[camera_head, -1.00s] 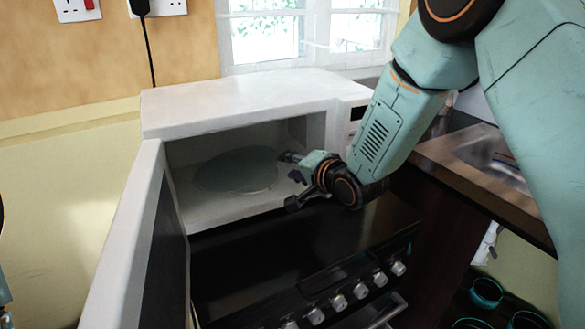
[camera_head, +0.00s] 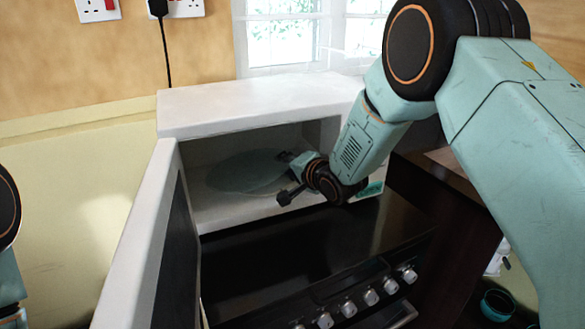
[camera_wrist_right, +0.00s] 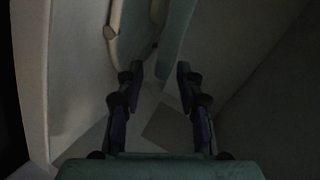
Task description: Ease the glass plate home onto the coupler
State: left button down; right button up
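The glass plate (camera_head: 240,174), a thin greenish see-through disc, is inside the open white microwave (camera_head: 250,102). My right gripper (camera_head: 286,158) reaches into the cavity at the plate's right edge. In the right wrist view its dark fingertips (camera_wrist_right: 160,72) stand apart with a visible gap. A pale teal band (camera_wrist_right: 178,42), which looks like the plate's edge, runs beyond and between them, nearer the right finger. I see no firm grip on it. The coupler is not visible; whether the plate touches it cannot be told. Only part of my left arm shows at the left edge; its gripper is out of view.
The microwave door (camera_head: 140,245) hangs open toward me on the left. A black cooker (camera_head: 300,250) with a row of knobs (camera_head: 370,297) is below the cavity. A window (camera_head: 290,40) is behind. The cavity's right wall is close to my right wrist.

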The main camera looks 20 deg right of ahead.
jog(key=shift+d, duration=0.1)
jog(key=shift+c, duration=0.4)
jog(key=c, duration=0.3)
grip_shut()
jog(key=shift+o, duration=1.7)
grip_release()
